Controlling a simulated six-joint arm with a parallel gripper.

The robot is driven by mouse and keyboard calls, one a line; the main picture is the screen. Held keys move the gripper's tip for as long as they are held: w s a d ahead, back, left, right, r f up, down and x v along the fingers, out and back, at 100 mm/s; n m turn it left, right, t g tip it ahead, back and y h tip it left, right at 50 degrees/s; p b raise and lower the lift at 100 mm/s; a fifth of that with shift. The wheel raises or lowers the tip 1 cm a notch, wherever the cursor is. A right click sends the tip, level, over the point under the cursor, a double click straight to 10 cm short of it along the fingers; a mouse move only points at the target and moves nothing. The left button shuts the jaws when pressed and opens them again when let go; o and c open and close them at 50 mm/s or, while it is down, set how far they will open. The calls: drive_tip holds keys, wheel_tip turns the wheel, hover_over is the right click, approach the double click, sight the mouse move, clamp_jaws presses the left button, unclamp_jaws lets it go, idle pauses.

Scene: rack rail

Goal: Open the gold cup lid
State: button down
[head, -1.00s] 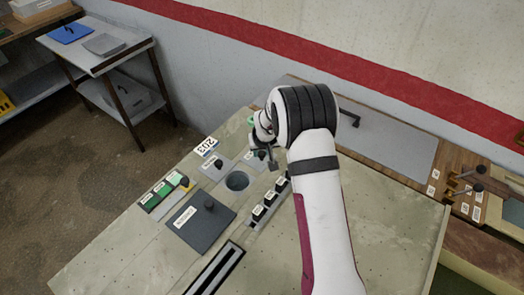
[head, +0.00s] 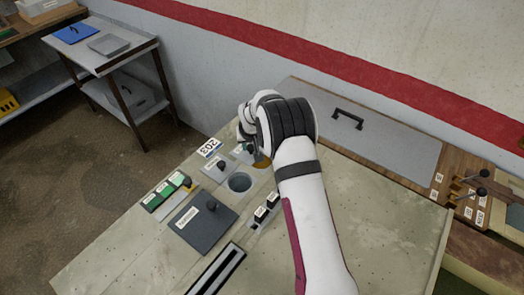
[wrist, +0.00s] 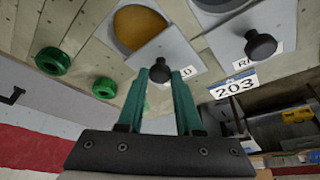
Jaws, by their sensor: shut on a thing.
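The gold cup lid (wrist: 173,50) is a pale grey plate with a black knob (wrist: 160,71) and a label ending in "LD", partly hidden by a finger. My gripper (wrist: 160,76) has teal fingers on either side of this knob and is shut on it. A round gold cup (wrist: 138,27) shows beside the plate, a large part of it uncovered. In the head view a bit of gold (head: 262,161) shows beside my wrist. My arm hides most of the lid and the fingertips there.
A similar plate with a black knob (wrist: 261,45) lies beside a "203" tag (wrist: 233,85). Two green rings (wrist: 53,61) are at the left in the wrist view. An open round well (head: 239,183), a dark knobbed plate (head: 202,226) and black switches (head: 267,206) are on the bench.

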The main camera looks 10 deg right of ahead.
drive_tip(key=shift+w+a, duration=0.6)
drive_tip(key=c, duration=0.6)
unclamp_jaws()
drive_tip(key=v, duration=1.5)
drive_tip(key=shift+s+r, duration=0.25)
drive_tip(key=shift+r, duration=0.1)
